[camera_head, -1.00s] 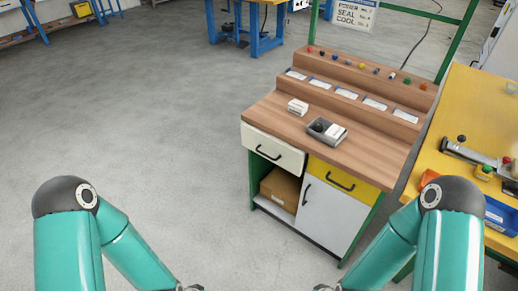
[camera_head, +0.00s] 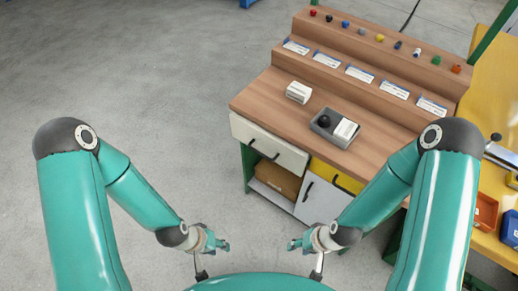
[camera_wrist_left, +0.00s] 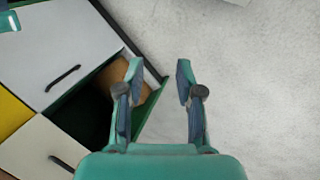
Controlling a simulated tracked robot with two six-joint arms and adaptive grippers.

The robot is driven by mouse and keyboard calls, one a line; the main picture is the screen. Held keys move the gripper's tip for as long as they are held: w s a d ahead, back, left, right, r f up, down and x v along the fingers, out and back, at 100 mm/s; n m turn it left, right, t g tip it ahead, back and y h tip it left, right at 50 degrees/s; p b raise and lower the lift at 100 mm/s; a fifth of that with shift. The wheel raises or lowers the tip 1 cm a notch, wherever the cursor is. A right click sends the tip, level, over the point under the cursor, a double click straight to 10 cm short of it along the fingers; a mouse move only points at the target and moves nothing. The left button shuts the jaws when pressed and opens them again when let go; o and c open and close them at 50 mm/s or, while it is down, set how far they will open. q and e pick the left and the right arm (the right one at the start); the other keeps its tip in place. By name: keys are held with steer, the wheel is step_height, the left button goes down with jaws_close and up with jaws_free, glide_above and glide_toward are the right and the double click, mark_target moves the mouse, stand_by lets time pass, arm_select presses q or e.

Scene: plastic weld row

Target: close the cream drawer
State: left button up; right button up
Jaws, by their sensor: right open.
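The cream drawer (camera_head: 250,136) is at the upper left of the wooden-topped cabinet, with a black bar handle (camera_head: 263,151) on its front. Its front looks slightly forward of the cabinet, but I cannot tell how far. In the left wrist view its pale front (camera_wrist_left: 35,143) shows at the lower left. My left gripper (camera_head: 222,245) is open and empty, apart from the drawer and in front of it; its spread fingers (camera_wrist_left: 154,88) show in the wrist view. My right gripper (camera_head: 294,244) is open and empty, to the right of the left one.
A yellow drawer (camera_head: 345,183) is right of the cream one, above a grey-white door (camera_head: 318,201). A cardboard box (camera_head: 278,181) sits on the open shelf below. A white box (camera_head: 299,92) and a grey tray (camera_head: 318,126) stand on the top. Left floor is clear.

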steer(key=shift+o, duration=0.9)
steer(key=shift+f, duration=0.15)
arm_select(q)
steer(key=m+t+h+b, duration=0.5)
steer(key=m+t+b, duration=0.7)
steer(key=m+b, duration=1.5)
glide_toward(261, 153)
steer(key=x, duration=0.6)
steer(key=b+x, duration=0.1)
steer(key=x, duration=0.3)
steer(key=shift+w+a+f, duration=0.1)
steer(key=shift+w+f, duration=0.05)
steer(key=shift+f, duration=0.15)
arm_select(e)
step_height(261, 153, down, 28)
steer(key=shift+r, duration=0.2)
arm_select(q)
steer(key=shift+c, duration=0.3)
